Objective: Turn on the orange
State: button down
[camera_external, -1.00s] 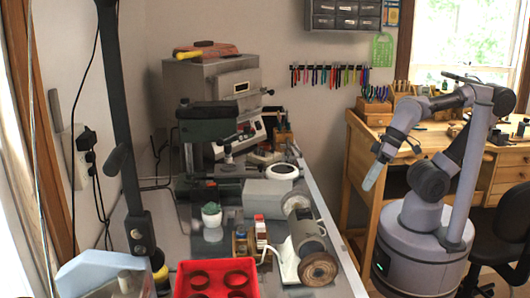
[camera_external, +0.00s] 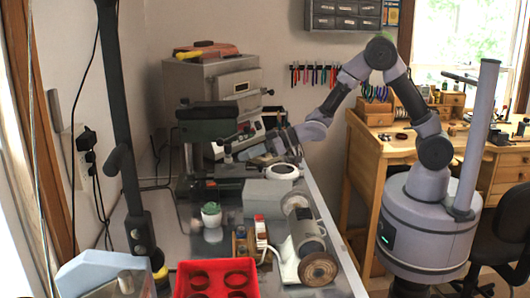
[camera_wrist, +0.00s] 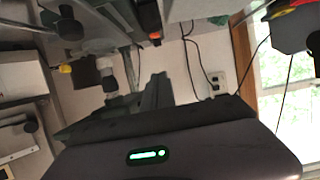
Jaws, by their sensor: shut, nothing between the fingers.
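My gripper (camera_external: 230,149) is at the end of my arm, stretched left over the bench, in front of the grey oven-like machine (camera_external: 190,95). It looks shut and empty, small in the outside view. A small orange-red part (camera_wrist: 155,36) sits on a dark upright strip at the top middle of the wrist view; it looks like a switch, but I cannot tell whether it is on. The dark housing with a green light (camera_wrist: 148,155) fills the bottom of the wrist view. Whether the gripper touches anything is not clear.
A green-black machine (camera_external: 208,122) stands left of my gripper. A wooden desk (camera_external: 362,170) stands behind my arm.

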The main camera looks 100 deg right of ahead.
jog(key=b, duration=0.2)
send_over(211, 184)
jog(key=s, duration=0.3)
notch_tip(211, 184, down, 4)
jog(key=shift+s+d+f+b, duration=0.15)
jog(key=shift+f+b, duration=0.25)
jog(key=shift+f, duration=0.5)
jog(key=shift+s+d+f+b, duration=0.1)
jog(key=shift+f+b, duration=0.3)
jog(key=shift+f, duration=0.5)
